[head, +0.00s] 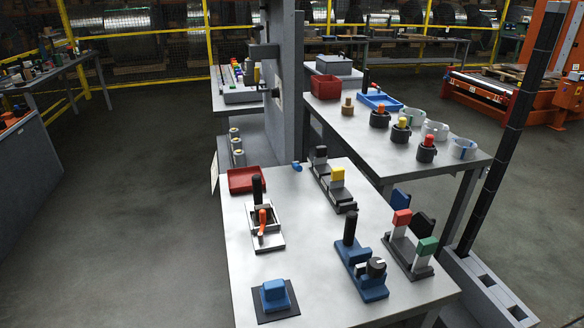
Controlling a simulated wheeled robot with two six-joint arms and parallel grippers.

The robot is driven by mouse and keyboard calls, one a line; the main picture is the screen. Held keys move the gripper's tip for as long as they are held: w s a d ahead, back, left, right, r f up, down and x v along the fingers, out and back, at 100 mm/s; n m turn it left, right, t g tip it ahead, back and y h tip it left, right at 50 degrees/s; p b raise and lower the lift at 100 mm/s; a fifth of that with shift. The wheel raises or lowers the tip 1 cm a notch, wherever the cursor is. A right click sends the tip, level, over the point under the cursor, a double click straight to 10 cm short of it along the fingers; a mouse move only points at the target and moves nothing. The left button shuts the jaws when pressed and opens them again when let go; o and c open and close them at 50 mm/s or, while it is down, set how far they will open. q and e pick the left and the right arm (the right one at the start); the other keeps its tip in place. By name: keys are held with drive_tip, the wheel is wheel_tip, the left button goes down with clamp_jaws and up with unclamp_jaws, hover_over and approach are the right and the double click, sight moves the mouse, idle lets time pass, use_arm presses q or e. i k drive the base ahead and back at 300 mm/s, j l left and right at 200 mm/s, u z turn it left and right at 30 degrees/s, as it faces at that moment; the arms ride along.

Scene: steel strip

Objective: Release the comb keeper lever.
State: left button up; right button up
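Several small fixtures stand on the near grey table (325,290). One is a light grey plate (268,242) with an upright black handle (257,188) and a small orange lever (262,222). Another is a blue base (372,288) with an upright black handle (349,228) and a dark round knob (376,267). A stepped dark grey fixture (326,185) carries a black block (320,153) and a yellow block (337,174). No label shows which of these is the comb keeper lever. Neither gripper is in view.
A red tray (247,180) sits at the table's back left. A blue block (274,292) stands on a dark mat at the front left. Red-topped (402,217) and green-topped (428,246) posts stand at the right. A grey column (288,90) rises behind. The table's middle is clear.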

sight(296, 165)
drive_tip(key=i+j+z, duration=0.15)
drive_tip(key=j+z, duration=0.25)
drive_tip(key=j, duration=0.7)
drive_tip(key=j+z, duration=0.45)
drive_tip(key=j, duration=0.65)
